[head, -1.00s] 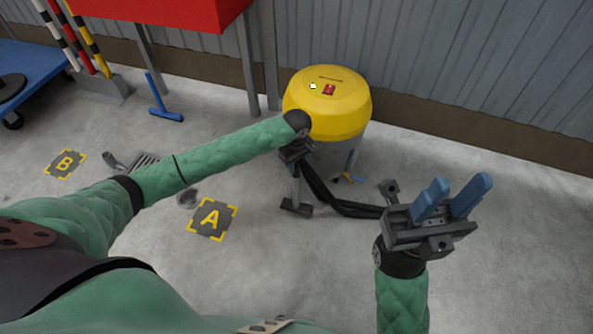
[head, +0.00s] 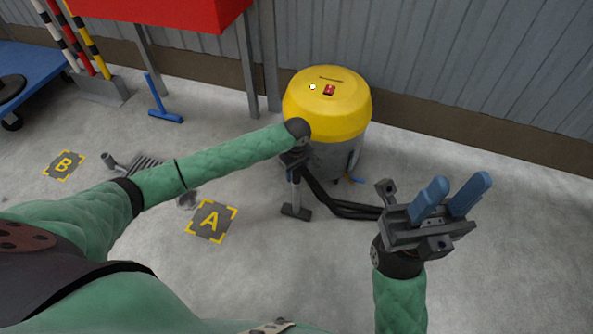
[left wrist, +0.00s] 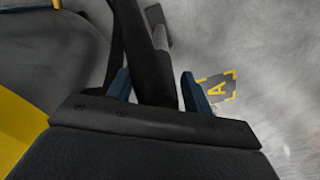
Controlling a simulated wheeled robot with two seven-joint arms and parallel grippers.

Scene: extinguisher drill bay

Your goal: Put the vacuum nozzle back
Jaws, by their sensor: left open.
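The vacuum is a yellow-topped drum (head: 325,105) with a grey lower body, near the wall. Its nozzle (head: 296,211) is a dark floor head at the lower end of a grey wand (head: 296,190), just in front of the drum. The nozzle also shows at the top of the left wrist view (left wrist: 154,14). My left gripper (head: 296,160) is at the wand's upper end, its fingers mostly hidden in the head view. In the left wrist view, its blue fingers (left wrist: 157,88) stand apart on either side of the black wand handle (left wrist: 150,65). My right gripper (head: 450,198) is open and empty.
A black hose (head: 345,207) loops along the floor toward my right gripper. Floor marks A (head: 210,220) and B (head: 64,165) lie to the left. A blue T-shaped tool (head: 165,115) and a red box (head: 165,12) on legs stand behind. The floor at right is clear.

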